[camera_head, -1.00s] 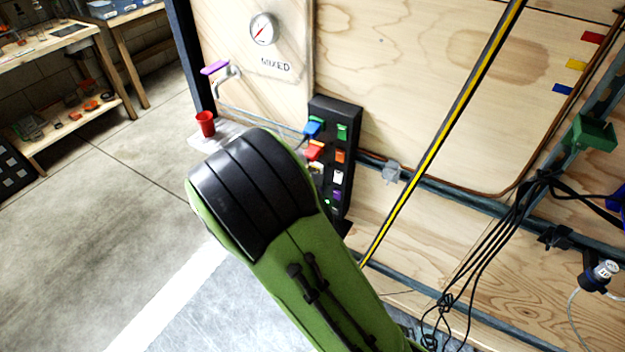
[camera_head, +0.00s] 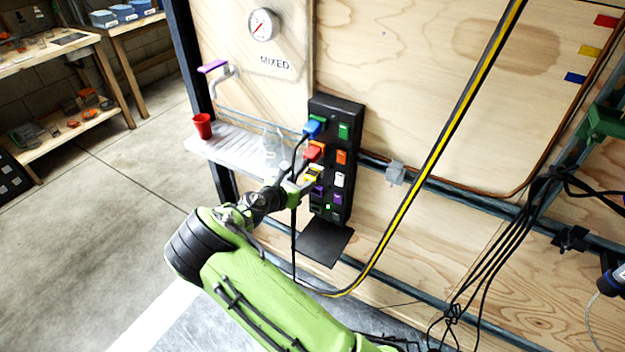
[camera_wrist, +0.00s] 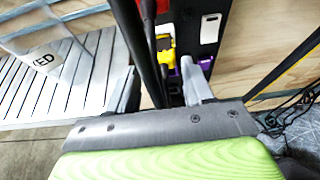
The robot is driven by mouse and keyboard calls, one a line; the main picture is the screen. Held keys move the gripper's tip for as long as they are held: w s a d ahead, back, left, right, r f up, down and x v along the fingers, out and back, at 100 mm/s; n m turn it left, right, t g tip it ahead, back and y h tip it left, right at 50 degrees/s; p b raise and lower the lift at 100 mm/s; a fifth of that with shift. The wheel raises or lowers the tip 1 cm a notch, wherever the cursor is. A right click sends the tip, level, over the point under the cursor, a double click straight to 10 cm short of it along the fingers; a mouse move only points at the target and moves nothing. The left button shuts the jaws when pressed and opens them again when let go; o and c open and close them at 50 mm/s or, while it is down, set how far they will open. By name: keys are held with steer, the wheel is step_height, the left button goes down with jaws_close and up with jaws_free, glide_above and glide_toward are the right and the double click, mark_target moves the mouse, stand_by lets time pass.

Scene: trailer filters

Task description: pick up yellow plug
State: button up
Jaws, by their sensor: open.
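The yellow plug (camera_head: 313,174) sits in the left column of the black socket panel (camera_head: 321,226), below the red plug (camera_head: 314,151) and blue plug (camera_head: 312,128). In the wrist view the yellow plug (camera_wrist: 165,47) shows just beyond the finger gap, with a black cable close to its left. My gripper (camera_head: 302,186) is at the panel, just lower left of the yellow plug. In the wrist view my gripper (camera_wrist: 160,80) has its fingers apart, with dark cables between them. I cannot tell whether a finger touches the plug.
Black cables (camera_head: 294,225) hang from the plugs beside my gripper. A slatted shelf (camera_head: 222,144) with a red cup (camera_head: 203,126) and a clear container (camera_head: 272,145) stands left of the panel. A black plate (camera_head: 324,243) juts out below. A yellow-black hose (camera_head: 425,165) runs at right.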

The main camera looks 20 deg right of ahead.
mark_target(308, 178)
steer(key=b+x, duration=0.1)
steer(key=x, duration=0.3)
steer(key=shift+d+f, duration=0.15)
steer(key=shift+d, duration=0.1)
steer(key=c, duration=0.9)
steer(key=shift+c, duration=0.2)
steer(key=shift+s+a+r+p, duration=0.15)
steer(key=shift+a+r+p, duration=0.2)
steer(key=shift+r+p, duration=0.15)
steer(key=r+p+v, duration=0.1)
steer(key=p+v, duration=0.8)
steer(key=v, duration=0.6)
steer(key=shift+d+r+p, duration=0.2)
steer(key=shift+r+p, duration=0.1)
steer(key=shift+s+a+f+p, duration=0.1)
steer(key=shift+s+a+p, duration=0.1)
steer(key=shift+s+a, duration=0.25)
steer(key=shift+s+a+f+p, duration=0.15)
steer(key=shift+s+a, duration=0.1)
steer(key=shift+a, duration=0.35)
steer(key=shift+s+a+r+p, duration=0.1)
steer(key=shift+s+a+p, duration=0.1)
steer(key=shift+s+a, duration=0.25)
steer(key=shift+w+f, duration=0.1)
steer(key=shift+w, duration=0.05)
